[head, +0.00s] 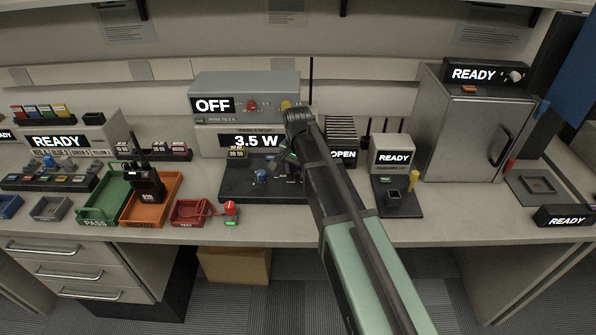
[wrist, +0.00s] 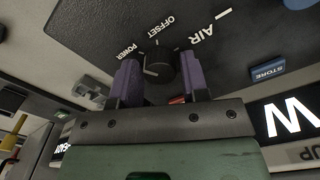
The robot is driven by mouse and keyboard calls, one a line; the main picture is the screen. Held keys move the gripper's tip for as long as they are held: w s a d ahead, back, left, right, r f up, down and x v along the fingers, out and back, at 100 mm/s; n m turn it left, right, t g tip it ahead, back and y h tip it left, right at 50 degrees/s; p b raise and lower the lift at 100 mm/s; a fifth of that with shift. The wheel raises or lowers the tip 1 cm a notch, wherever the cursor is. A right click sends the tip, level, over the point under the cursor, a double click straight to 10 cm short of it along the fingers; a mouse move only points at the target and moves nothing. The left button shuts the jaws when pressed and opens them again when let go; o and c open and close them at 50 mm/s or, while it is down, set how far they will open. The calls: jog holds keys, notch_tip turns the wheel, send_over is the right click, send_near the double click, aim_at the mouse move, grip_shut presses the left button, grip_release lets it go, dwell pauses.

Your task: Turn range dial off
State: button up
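The dial (wrist: 160,60) is a round black knob with a white mark on a dark panel (wrist: 95,40). The white mark lies at its lower left in the wrist view. The labels POWER, OFFSET and AIR stand around it. My gripper (wrist: 160,78) has its two purple fingers on either side of the knob, close to it. I cannot tell whether they press on it. In the head view my gripper (head: 289,152) is over the black test base (head: 235,185) below the 3.5 W display (head: 254,140). My arm hides the dial there.
A grey box reading OFF (head: 245,93) stands behind. A blue STORE button (wrist: 268,72) is near the panel. To the right are a small READY box (head: 396,155) and a metal cabinet (head: 470,130). Green (head: 95,214) and orange trays, the latter with a radio (head: 146,183), lie left.

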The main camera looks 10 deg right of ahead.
jog(key=c, duration=0.6)
jog(key=shift+o, duration=0.2)
jog(key=shift+n, duration=0.3)
jog(key=n, duration=1.1)
jog(key=shift+n, duration=0.3)
jog(key=o, duration=0.9)
